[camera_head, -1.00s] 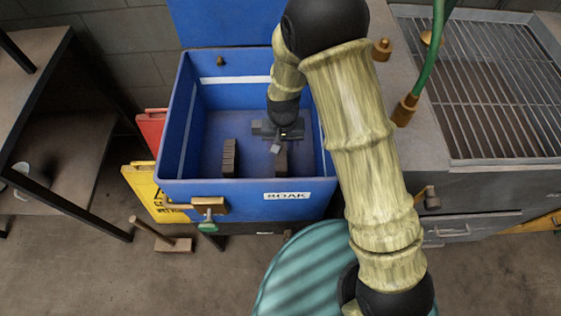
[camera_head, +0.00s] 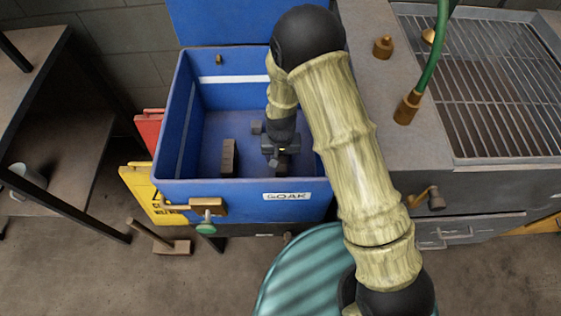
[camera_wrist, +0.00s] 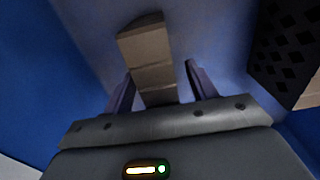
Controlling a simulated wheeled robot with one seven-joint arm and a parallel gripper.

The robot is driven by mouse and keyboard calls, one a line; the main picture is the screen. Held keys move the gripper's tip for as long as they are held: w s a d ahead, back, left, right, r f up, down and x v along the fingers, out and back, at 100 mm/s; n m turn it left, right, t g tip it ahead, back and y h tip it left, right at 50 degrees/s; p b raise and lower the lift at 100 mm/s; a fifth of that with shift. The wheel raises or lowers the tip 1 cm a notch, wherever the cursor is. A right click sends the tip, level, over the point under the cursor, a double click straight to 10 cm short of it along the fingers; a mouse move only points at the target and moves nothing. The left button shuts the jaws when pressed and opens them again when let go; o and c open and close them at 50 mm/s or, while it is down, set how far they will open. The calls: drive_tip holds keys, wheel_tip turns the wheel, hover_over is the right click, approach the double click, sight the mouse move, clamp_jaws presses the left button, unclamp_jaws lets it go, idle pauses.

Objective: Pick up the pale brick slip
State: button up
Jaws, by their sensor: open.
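My gripper (camera_head: 281,148) is inside the blue soak bin, low over its floor on the right side. In the wrist view my gripper (camera_wrist: 159,72) is open, with one finger on either side of a grey-tan, segmented block (camera_wrist: 148,50). This block is the palest one near the fingers, but I cannot tell for sure that it is the pale brick slip. It shows between the fingers and extends beyond them; contact is not visible. In the head view my wrist hides most of that spot.
The blue bin (camera_head: 240,190) has high walls around my gripper. A dark brick (camera_head: 229,157) stands to the left, and a small grey block (camera_head: 256,127) lies behind. A dark perforated piece (camera_wrist: 288,45) is at the right of the wrist view. A metal grate (camera_head: 505,85) lies right.

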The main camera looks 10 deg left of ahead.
idle(0.5)
drive_tip(key=c, duration=1.2)
drive_tip(key=shift+r, duration=0.15)
wheel_tip(320, 180, up, 10)
drive_tip(key=shift+f+p, duration=0.1)
drive_tip(key=shift+p, duration=0.95)
